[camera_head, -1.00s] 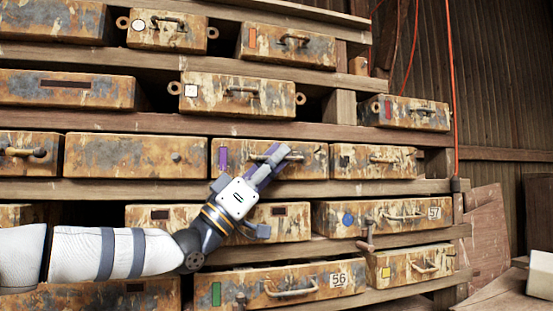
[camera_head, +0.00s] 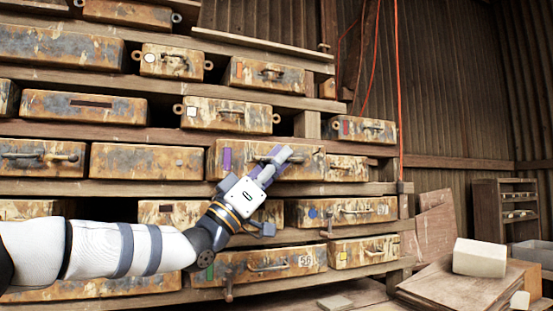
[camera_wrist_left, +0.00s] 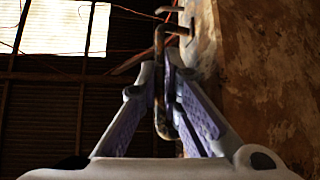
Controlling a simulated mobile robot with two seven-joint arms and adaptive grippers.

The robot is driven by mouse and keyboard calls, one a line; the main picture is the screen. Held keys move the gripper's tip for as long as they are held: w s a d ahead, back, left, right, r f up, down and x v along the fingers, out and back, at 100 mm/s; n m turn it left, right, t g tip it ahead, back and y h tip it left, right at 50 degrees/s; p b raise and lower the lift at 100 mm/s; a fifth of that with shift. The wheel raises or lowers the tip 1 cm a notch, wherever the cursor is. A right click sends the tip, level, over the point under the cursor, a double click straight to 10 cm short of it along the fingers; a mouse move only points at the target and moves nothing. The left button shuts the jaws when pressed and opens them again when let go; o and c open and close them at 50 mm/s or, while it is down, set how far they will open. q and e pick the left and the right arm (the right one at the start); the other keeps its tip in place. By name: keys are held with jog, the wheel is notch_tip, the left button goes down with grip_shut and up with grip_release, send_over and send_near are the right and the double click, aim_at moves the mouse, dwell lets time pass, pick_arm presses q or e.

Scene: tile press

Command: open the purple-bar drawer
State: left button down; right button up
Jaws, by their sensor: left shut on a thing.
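The purple-bar drawer (camera_head: 309,164) is a rusty box in the middle row, with a purple upright bar (camera_head: 227,159) at the left of its front. It stands out past its neighbours, so it is partly open. My left gripper (camera_head: 272,164) is shut on its handle, which is mostly hidden by the fingers in the head view. In the left wrist view the rusty bar handle (camera_wrist_left: 159,65) runs between the two purple-padded fingers, and the drawer front (camera_wrist_left: 262,65) fills the right side. My right gripper is not in view.
Other rusty drawers fill the wooden rack, including a plain one (camera_head: 147,161) to the left and a blue-marked one (camera_head: 350,211) below. A table with a pale block (camera_head: 480,257) stands at the lower right. A small shelf (camera_head: 487,212) is behind it.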

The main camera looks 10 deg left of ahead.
pick_arm(q)
jog(key=shift+d, duration=0.1)
jog(key=c, duration=2)
grip_release()
jog(key=shift+c, duration=0.2)
jog(key=v, duration=1.2)
